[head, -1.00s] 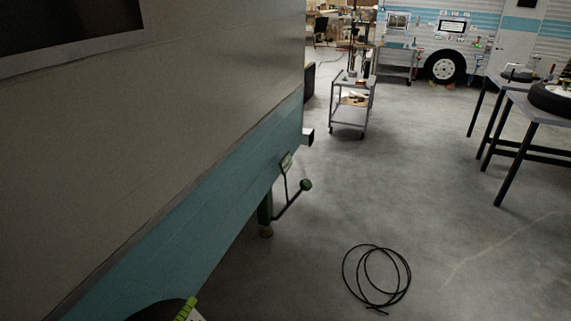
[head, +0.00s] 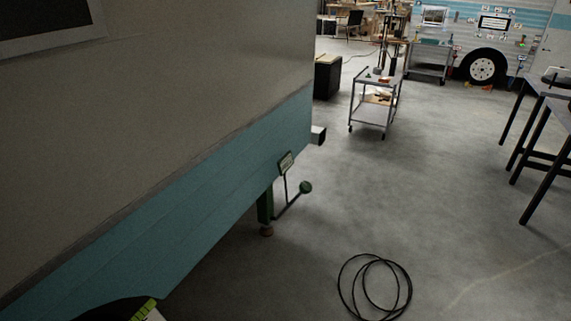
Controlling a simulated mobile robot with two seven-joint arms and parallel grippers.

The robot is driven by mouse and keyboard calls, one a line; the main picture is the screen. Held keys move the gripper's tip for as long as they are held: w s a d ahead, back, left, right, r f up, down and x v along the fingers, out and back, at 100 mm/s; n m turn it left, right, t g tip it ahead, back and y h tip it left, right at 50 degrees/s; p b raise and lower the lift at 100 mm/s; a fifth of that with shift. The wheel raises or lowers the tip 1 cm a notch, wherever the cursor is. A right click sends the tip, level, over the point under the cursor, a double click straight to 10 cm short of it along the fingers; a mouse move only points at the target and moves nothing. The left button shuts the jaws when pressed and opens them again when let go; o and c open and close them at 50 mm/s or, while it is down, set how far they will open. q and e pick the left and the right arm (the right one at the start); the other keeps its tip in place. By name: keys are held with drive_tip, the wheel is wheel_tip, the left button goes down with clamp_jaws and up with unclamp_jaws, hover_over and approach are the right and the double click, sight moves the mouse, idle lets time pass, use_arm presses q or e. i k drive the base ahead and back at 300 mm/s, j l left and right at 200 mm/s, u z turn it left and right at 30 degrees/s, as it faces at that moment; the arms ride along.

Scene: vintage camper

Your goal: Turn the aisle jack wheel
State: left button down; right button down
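A green jack (head: 265,207) stands under the lower edge of the camper's teal side, near its far corner. A crank arm with a round green knob (head: 306,187) sticks out to the right of the jack. I cannot tell whether this crank is the aisle jack wheel. Neither of my grippers shows in the head view.
The camper's side (head: 180,220) fills the left. A black cable coil (head: 375,287) lies on the floor at front. A wheeled cart (head: 378,103) stands beyond, and dark-legged tables (head: 542,165) stand at right. The grey floor between is clear.

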sight(305, 187)
drive_tip(key=i+l+u, duration=0.15)
drive_tip(key=l+u, duration=0.15)
drive_tip(key=l, duration=0.6)
drive_tip(key=i+l+u, duration=0.1)
drive_tip(key=l+u, duration=0.15)
drive_tip(key=l, duration=0.7)
drive_tip(key=i+l+u, duration=0.1)
drive_tip(key=i, duration=0.6)
drive_tip(key=i+l+u, duration=0.1)
drive_tip(key=i, duration=0.5)
drive_tip(key=i+l, duration=0.1)
drive_tip(key=i, duration=0.45)
drive_tip(key=i+l+u, duration=0.15)
drive_tip(key=i, duration=0.45)
